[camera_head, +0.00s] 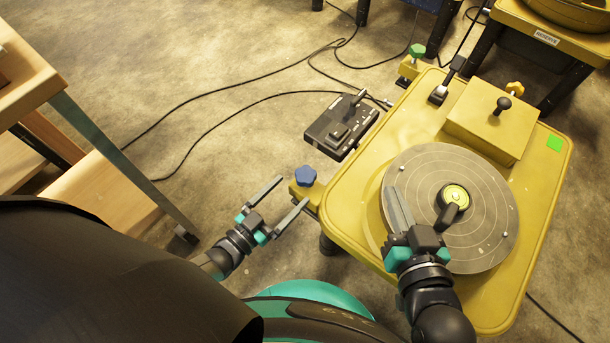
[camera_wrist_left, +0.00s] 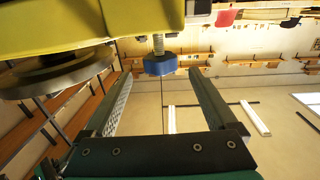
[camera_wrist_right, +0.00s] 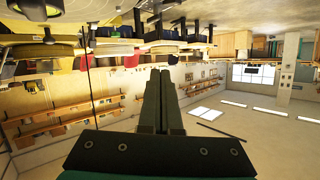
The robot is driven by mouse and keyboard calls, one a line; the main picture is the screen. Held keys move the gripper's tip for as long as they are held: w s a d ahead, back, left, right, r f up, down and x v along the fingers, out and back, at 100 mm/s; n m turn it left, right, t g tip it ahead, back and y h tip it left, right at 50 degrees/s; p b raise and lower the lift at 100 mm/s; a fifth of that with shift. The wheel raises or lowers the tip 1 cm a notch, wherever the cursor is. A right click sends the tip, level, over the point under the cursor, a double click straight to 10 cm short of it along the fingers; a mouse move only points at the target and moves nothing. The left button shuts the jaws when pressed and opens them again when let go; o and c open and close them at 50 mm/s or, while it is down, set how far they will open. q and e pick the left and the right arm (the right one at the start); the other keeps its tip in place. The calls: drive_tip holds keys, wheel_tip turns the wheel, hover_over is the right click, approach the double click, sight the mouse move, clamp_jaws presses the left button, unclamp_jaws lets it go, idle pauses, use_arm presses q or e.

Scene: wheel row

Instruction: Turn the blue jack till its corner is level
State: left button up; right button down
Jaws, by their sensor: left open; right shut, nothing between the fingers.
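The blue jack (camera_head: 305,176) is a lobed knob on a yellow bracket at the near left corner of the yellow wheel table (camera_head: 345,215). My left gripper (camera_head: 293,189) is open, just to the left of and nearer than the jack, its fingers pointing toward it. In the left wrist view the jack (camera_wrist_left: 160,65) and its threaded stem appear between and beyond the two fingertips; nothing is gripped. My right gripper (camera_head: 393,205) is shut and empty above the left part of the grey wheel disc. The right wrist view shows its fingers (camera_wrist_right: 158,85) pressed together.
The grey disc (camera_head: 478,220) carries a round yellow-green gauge (camera_head: 453,196). A black pedal box (camera_head: 341,125) sits left of the table, with cables on the floor. Wooden furniture (camera_head: 100,195) stands at left.

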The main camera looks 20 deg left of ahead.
sight(299, 184)
use_arm(q)
drive_tip(key=x, duration=0.4)
drive_tip(key=shift+b, duration=0.4)
drive_tip(key=shift+b+x, duration=0.3)
drive_tip(key=shift+x, duration=1)
use_arm(e)
drive_tip(key=shift+s+a+r+m+t+y, duration=0.25)
drive_tip(key=shift+a+r+t, duration=0.25)
drive_tip(key=shift+t, duration=0.25)
drive_tip(key=shift+s+a+r+m+t+y, duration=0.15)
drive_tip(key=shift+s+a+r+t+y, duration=0.25)
drive_tip(key=shift+t, duration=0.35)
drive_tip(key=shift+w, duration=0.1)
use_arm(q)
drive_tip(key=c, duration=1.4)
drive_tip(key=shift+y, duration=0.3)
